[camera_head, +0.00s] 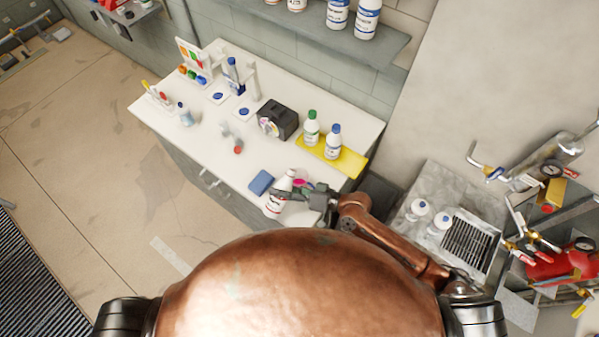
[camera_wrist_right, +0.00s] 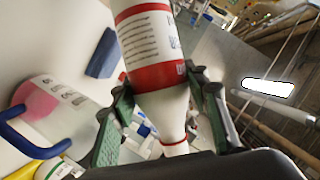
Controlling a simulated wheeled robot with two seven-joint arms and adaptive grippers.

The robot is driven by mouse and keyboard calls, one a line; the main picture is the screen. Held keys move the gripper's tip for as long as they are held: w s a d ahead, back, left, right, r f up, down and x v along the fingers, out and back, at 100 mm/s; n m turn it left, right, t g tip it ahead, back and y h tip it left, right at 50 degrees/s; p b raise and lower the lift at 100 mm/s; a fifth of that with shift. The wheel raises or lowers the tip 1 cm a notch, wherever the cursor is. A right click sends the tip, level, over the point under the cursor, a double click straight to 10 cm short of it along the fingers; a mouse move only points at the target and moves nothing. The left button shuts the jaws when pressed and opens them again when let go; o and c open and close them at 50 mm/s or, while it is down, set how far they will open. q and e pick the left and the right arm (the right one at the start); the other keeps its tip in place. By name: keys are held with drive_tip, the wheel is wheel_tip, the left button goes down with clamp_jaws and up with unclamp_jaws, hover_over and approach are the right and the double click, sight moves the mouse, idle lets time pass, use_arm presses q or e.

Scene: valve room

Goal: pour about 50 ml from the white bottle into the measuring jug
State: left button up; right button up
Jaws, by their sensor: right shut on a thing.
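The white bottle (camera_head: 277,197) with a red-and-white label is in my right gripper (camera_head: 307,195), near the bench's front edge. It leans a little, its upper end to the right in the head view. In the right wrist view the bottle (camera_wrist_right: 155,50) sits between the two fingers of the gripper (camera_wrist_right: 165,110), its narrow neck pointing down the picture. The measuring jug (camera_wrist_right: 65,110), clear with a blue handle and something pink in it, is beside the bottle. My left gripper is out of view.
A blue block or cloth (camera_head: 261,182) lies left of the bottle. A yellow tray (camera_head: 350,163) holds a green-capped bottle (camera_head: 311,128) and a blue-capped bottle (camera_head: 333,141). A black device (camera_head: 278,119) stands farther back. The bench's front left (camera_head: 205,150) has free room.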

drive_tip(key=shift+w+d+r+n+p, duration=0.1)
drive_tip(key=shift+r+n+p, duration=0.4)
drive_tip(key=shift+p, duration=0.45)
drive_tip(key=shift+s+a+f+n+t+h+p, duration=0.15)
drive_tip(key=shift+f+n+t+h+p, duration=0.15)
drive_tip(key=shift+f+n+h+p, duration=0.25)
drive_tip(key=shift+s+a+f+n+t+h+p, duration=0.15)
drive_tip(key=shift+f+n+t+h+p, duration=0.2)
drive_tip(key=shift+f+n+p, duration=0.3)
drive_tip(key=shift+s+a+n+t+h+p, duration=0.1)
drive_tip(key=shift+n+t+h+p, duration=0.35)
drive_tip(key=shift+n+p, duration=0.55)
drive_tip(key=shift+f+n+t+h+p, duration=0.25)
drive_tip(key=shift+f+n+t+p, duration=0.15)
drive_tip(key=shift+p, duration=0.05)
